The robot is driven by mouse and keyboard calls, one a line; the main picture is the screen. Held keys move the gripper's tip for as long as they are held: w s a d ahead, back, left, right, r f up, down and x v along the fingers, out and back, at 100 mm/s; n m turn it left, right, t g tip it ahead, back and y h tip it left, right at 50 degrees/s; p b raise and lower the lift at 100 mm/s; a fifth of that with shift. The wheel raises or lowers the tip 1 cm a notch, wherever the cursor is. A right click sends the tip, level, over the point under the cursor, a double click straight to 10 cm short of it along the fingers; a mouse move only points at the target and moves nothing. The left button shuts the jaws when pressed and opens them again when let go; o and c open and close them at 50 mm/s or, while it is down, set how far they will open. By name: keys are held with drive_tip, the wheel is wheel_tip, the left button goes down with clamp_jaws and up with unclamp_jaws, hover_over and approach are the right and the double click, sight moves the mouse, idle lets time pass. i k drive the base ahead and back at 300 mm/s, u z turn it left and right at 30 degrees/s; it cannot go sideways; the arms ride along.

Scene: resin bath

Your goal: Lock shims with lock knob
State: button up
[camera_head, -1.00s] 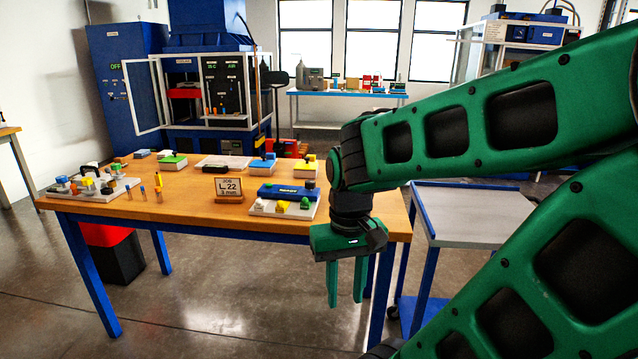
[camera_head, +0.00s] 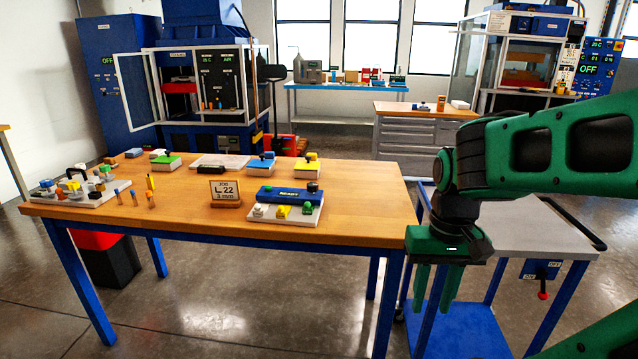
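My gripper (camera_head: 436,292) hangs at the right of the wooden table, in front of the grey cart, with its two green fingers pointing down, apart and empty. On the table's front right, a white plate (camera_head: 257,218) holds a blue block (camera_head: 281,195) marked READY. A white, a yellow and a green small piece sit along its front, and a dark knob (camera_head: 313,187) stands at the block's right end. I cannot tell for sure which knob is the lock knob, and no shims can be made out. The gripper is well apart from these things.
The wooden table (camera_head: 355,215) also bears a job sign (camera_head: 226,192), a crowded white tray (camera_head: 90,199) at left, and several coloured blocks at the back. The grey cart (camera_head: 530,236) stands close by the table's right side. Cabinets and benches stand behind.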

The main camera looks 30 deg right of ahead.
sight(312, 187)
drive_tip(key=z, duration=0.05)
drive_tip(key=i, duration=1)
drive_tip(key=u, duration=0.05)
